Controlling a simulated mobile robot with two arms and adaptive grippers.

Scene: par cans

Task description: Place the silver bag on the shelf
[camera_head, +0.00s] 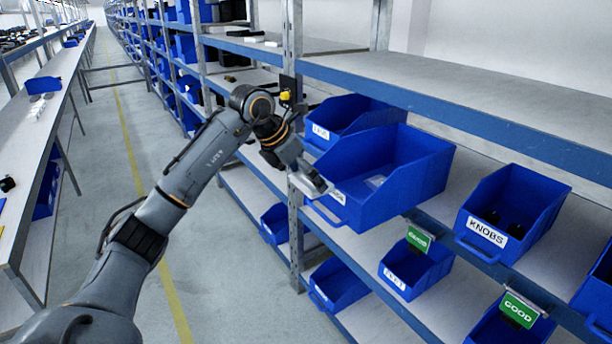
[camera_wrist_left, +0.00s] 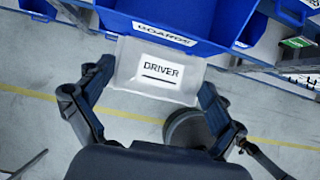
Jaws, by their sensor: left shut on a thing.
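The silver bag (camera_wrist_left: 155,72) with a DRIVER label is between the fingers of my left gripper (camera_wrist_left: 156,82) in the left wrist view. The gripper is shut on it. In the head view my left gripper (camera_head: 312,178) is at the front of a large blue bin (camera_head: 398,195), which juts out from the middle shelf (camera_head: 455,195). The bag shows there only as a small pale patch (camera_head: 305,184). In the wrist view the bag lies just below the bin's BOARDS label (camera_wrist_left: 165,33); I cannot tell whether they touch. My right gripper is not in view.
The upper shelf (camera_head: 400,80) is bare at the right. A KNOBS bin (camera_head: 510,210) stands right of the large bin, and another blue bin (camera_head: 345,115) is behind it. More bins sit below. A long table (camera_head: 45,120) lines the aisle's left side; the aisle floor (camera_head: 130,110) is clear.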

